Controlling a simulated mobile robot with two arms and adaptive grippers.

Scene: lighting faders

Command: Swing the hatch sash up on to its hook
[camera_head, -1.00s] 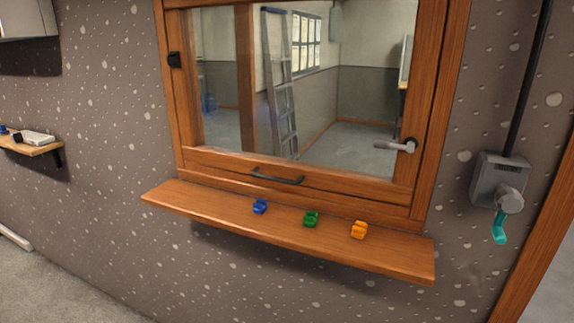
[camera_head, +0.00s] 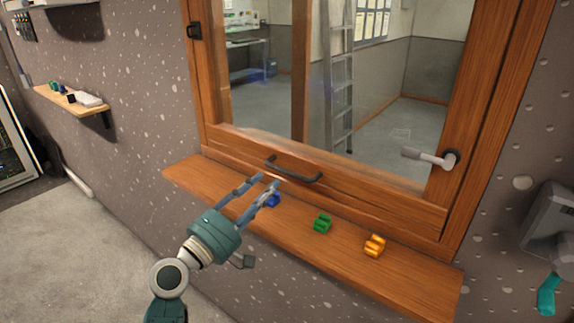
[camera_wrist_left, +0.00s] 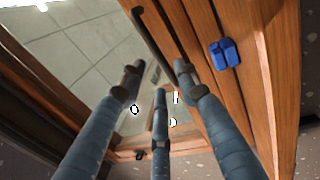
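The hatch sash (camera_head: 390,203) is a wooden frame with a glass pane, seen closed in its frame in the head view. A black pull handle (camera_head: 293,170) sits on its bottom rail; it also shows in the left wrist view (camera_wrist_left: 152,38). A grey lever handle (camera_head: 430,157) is on the right side. My left gripper (camera_head: 265,181) has its fingers spread, empty, just left of and below the pull handle, seemingly apart from it. Its fingers show in the left wrist view (camera_wrist_left: 158,78). The hook is not visible. My right gripper is not in view.
A wooden ledge (camera_head: 205,185) juts out below the sash. On it stand a blue clip (camera_head: 273,201), partly behind my finger, a green clip (camera_head: 322,223) and an orange clip (camera_head: 375,246). A grey box (camera_head: 550,222) with a teal lever (camera_head: 548,294) is on the right wall.

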